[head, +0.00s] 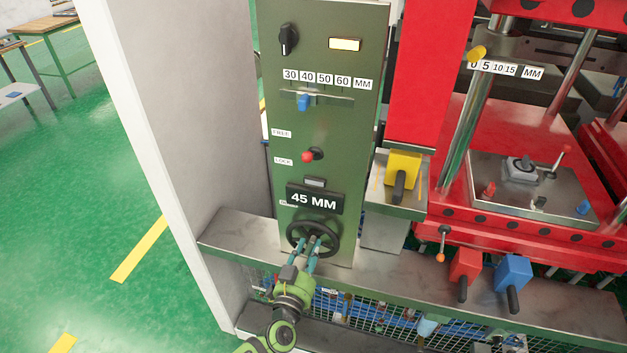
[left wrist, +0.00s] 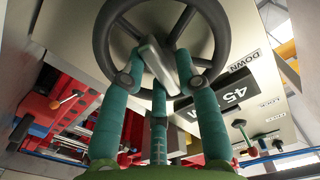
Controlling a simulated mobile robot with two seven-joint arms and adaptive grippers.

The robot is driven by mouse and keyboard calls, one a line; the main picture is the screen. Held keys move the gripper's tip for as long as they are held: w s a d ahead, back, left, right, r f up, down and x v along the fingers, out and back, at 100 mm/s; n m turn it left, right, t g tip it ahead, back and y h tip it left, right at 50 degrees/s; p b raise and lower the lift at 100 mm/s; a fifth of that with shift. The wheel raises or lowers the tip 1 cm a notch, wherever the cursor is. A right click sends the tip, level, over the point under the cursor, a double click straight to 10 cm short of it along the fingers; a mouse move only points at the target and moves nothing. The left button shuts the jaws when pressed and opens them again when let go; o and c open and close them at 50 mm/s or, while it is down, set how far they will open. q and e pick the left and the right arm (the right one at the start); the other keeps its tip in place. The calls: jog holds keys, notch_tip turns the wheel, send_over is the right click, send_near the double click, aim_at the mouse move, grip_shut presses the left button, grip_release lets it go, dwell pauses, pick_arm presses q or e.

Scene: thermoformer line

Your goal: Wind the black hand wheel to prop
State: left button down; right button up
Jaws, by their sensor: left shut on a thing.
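The black hand wheel (head: 292,236) sits low on the green control panel (head: 345,140), just under a black "45 MM" plate (head: 314,200). It also shows at the top of the left wrist view (left wrist: 101,42). My left gripper (head: 313,244) reaches up from below, its teal fingers at the middle of the wheel. In the left wrist view the fingers (left wrist: 162,78) are closed around a grey piece at the wheel's hub and spokes. The fingers hide part of the hub. My right gripper is in neither view.
A red-tipped lever (head: 309,156) stands by the "LOCK" label. A blue pointer (head: 304,102) is near 40 on the 30–60 scale. Green floor (head: 70,180) lies open at left.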

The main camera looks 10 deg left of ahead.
pick_arm(q)
jog(key=shift+w+a+r, duration=0.15)
jog(key=shift+w+r, duration=0.3)
jog(key=shift+r, duration=0.15)
jog(key=shift+m, duration=2.7)
jog(key=shift+f+m, duration=0.1)
jog(key=shift+m, duration=1.1)
jog(key=c, duration=0.8)
grip_release()
jog(key=shift+c, duration=0.2)
jog(key=shift+w+f, duration=0.25)
jog(key=shift+w, duration=0.25)
